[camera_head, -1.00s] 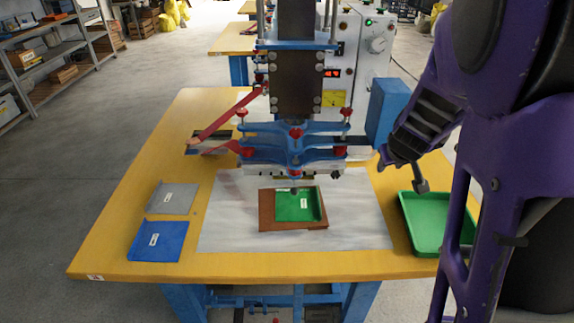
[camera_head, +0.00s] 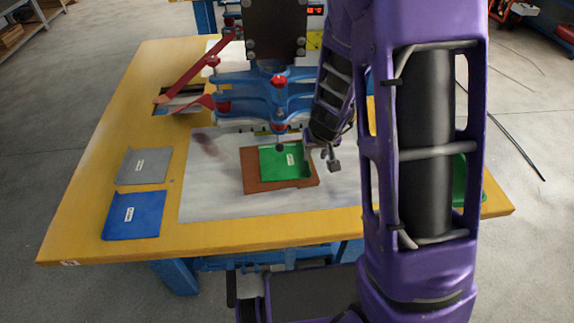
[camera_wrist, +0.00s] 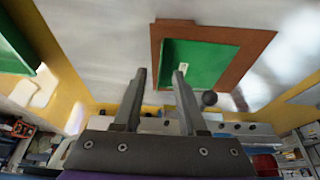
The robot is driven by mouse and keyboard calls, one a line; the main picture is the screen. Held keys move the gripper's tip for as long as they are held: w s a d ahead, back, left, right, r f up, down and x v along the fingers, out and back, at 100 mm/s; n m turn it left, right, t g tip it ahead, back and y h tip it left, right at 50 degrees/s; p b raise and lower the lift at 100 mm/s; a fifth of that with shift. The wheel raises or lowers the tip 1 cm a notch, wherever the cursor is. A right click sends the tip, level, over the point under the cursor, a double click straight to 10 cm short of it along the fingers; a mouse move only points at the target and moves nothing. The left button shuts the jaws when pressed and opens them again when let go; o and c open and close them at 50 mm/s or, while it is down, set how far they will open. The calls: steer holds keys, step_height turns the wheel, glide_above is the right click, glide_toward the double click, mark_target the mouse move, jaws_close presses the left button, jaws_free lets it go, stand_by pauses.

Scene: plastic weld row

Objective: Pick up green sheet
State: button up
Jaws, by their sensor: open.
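The green sheet (camera_head: 279,162) lies on a brown board (camera_head: 256,184) under the press in the head view. It bears a small white label. In the wrist view the green sheet (camera_wrist: 196,62) lies beyond my fingertips, inside the brown board (camera_wrist: 243,40). My gripper (camera_wrist: 159,74) is open, with nothing between its fingers. In the head view my gripper (camera_head: 321,161) is at the right edge of the green sheet. Whether it touches the sheet cannot be told.
A grey sheet (camera_head: 144,166) and a blue sheet (camera_head: 134,214) lie on the left of the yellow table (camera_head: 85,190). The blue press (camera_head: 265,95) stands close behind and above the board. A green tray (camera_head: 459,180) at the right is mostly hidden by my arm.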

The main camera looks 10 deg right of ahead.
mark_target(310, 166)
steer(key=b+x, duration=0.2)
steer(key=x, duration=0.7)
steer(key=shift+w+a+r+b, duration=0.1)
steer(key=shift+a+b, duration=0.05)
steer(key=shift+b, duration=0.15)
jaws_close()
